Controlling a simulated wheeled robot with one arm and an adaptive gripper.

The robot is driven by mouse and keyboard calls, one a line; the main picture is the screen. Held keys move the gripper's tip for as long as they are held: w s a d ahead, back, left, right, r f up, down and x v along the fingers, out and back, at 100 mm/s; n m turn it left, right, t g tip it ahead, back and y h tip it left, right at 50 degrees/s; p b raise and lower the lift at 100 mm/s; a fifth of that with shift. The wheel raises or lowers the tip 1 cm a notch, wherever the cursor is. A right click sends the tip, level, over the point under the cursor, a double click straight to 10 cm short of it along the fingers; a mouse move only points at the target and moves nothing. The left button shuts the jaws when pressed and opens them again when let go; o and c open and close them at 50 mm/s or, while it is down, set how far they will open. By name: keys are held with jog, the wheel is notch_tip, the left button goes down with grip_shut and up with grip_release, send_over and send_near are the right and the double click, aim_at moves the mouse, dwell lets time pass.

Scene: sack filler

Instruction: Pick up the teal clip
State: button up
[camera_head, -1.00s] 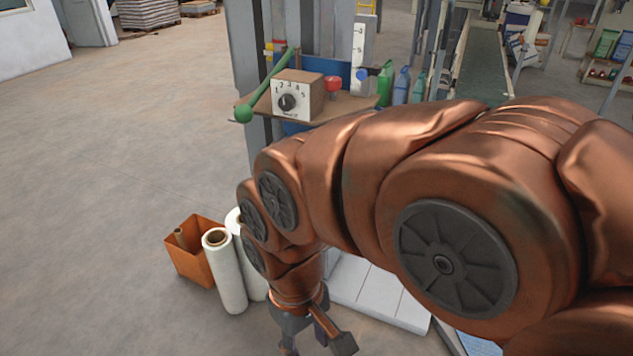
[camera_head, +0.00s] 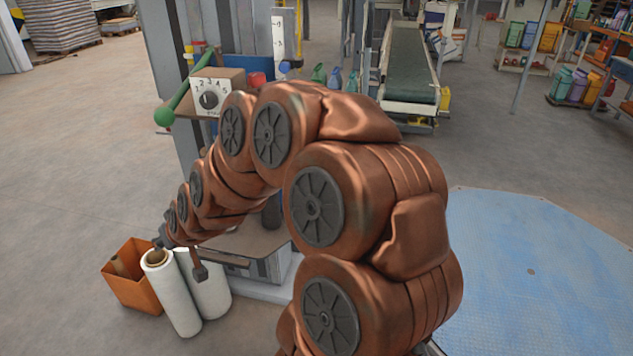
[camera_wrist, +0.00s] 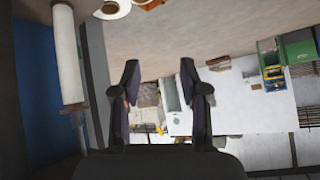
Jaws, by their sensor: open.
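I cannot make out a teal clip in either view. My gripper (camera_head: 180,257) is at the lower left of the head view, just above the white rolls, with its fingers apart. In the wrist view my gripper (camera_wrist: 159,80) is open, and nothing shows held between the two dark fingers. My own arm hides much of the middle of the head view, including part of the machine.
White rolls (camera_head: 173,295) and an orange bin (camera_head: 133,283) stand on the floor. A dial box (camera_head: 216,92) and a green-knobbed lever (camera_head: 165,116) are above. A blue floor plate (camera_head: 530,265) lies right; a conveyor (camera_head: 411,75) stands behind. Left floor is clear.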

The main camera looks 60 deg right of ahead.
jog(key=w+d+f+m+t+h+b, duration=0.15)
jog(key=d+h, duration=0.25)
jog(key=d, duration=0.6)
jog(key=w+d+f+m+t+h+b, duration=0.1)
jog(key=w+d+m+h, duration=0.15)
jog(key=d, duration=0.75)
jog(key=s+d+f+m+g+h+b, duration=0.1)
jog(key=s+d+m+g+h, duration=0.3)
jog(key=s+d, duration=0.45)
jog(key=s+d+f+m+g+h+b, duration=0.1)
jog(key=s+d+m+g+h, duration=0.15)
jog(key=s+d+h, duration=0.65)
jog(key=shift+w+d+r+m+t+y+p, duration=0.2)
jog(key=shift+w+d+y, duration=0.25)
jog(key=shift+w+d, duration=0.75)
jog(key=shift+w+d+f+m+t+y+p, duration=0.15)
jog(key=shift+w+d+y+p, duration=0.25)
jog(key=shift+w+d, duration=0.85)
jog(key=shift+w+d+r+t+y+p, duration=0.15)
jog(key=shift+w+d+y, duration=0.4)
jog(key=shift+d, duration=1.25)
jog(key=shift+w+d+f, duration=0.15)
jog(key=shift+w+d, duration=0.1)
jog(key=shift+d, duration=0.4)
grip_shut()
